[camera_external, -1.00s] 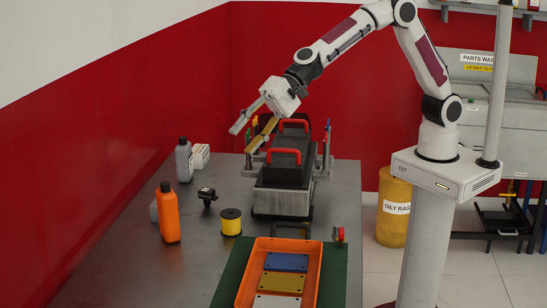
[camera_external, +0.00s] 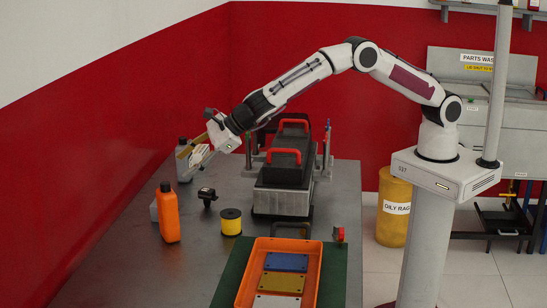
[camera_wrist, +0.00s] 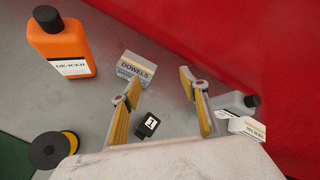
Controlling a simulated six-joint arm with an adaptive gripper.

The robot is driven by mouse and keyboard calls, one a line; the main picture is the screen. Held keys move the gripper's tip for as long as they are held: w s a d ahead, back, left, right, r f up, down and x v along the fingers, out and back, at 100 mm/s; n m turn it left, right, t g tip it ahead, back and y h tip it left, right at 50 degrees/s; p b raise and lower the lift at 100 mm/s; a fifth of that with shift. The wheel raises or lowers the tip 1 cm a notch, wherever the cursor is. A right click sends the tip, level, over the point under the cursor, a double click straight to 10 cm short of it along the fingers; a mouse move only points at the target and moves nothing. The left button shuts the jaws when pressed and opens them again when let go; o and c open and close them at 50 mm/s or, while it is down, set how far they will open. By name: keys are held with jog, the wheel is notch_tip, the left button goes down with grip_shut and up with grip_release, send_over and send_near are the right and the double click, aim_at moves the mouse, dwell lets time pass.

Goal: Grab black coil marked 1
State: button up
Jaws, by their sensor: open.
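The black coil marked 1 (camera_external: 207,195) sits on the grey bench, to the right of the orange bottle. In the wrist view the black coil (camera_wrist: 148,125) shows a white label with a 1, and it appears between the two fingers, nearer their bases than their tips. My gripper (camera_external: 190,152) is open and empty. It is raised above the bench, on the far side of the coil in the external view. In the wrist view my gripper (camera_wrist: 159,77) has its yellow-padded fingers spread apart, not touching the coil.
An orange de-icer bottle (camera_external: 168,215), a black-and-yellow spool (camera_external: 231,222) and a dowels box (camera_wrist: 137,68) stand around the coil. A grey bottle (camera_external: 184,160) is close to my gripper. A black case with red handles (camera_external: 285,175) stands right. The red wall bounds the left.

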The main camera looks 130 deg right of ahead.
aim_at(212, 190)
jog(key=s+f+m+g, duration=0.1)
jog(key=m, duration=0.1)
jog(key=s+f+m+g, duration=0.1)
jog(key=m, duration=0.1)
jog(key=s+f+m+g+y, duration=0.1)
jog(key=f+m, duration=0.1)
jog(key=m, duration=0.1)
jog(key=s+a+m+g+y, duration=0.1)
jog(key=s+m, duration=0.1)
jog(key=s+a+f+m+g, duration=0.1)
jog(key=s+a, duration=0.1)
jog(key=shift+a+m+y, duration=0.2)
jog(key=shift+m+y, duration=0.2)
jog(key=shift+s+f+m+g, duration=0.1)
jog(key=shift+s+m+g, duration=0.2)
jog(key=shift+s, duration=0.05)
jog(key=shift+f, duration=0.15)
jog(key=shift+x, duration=1.15)
jog(key=shift+w, duration=0.15)
jog(key=shift+f, duration=0.1)
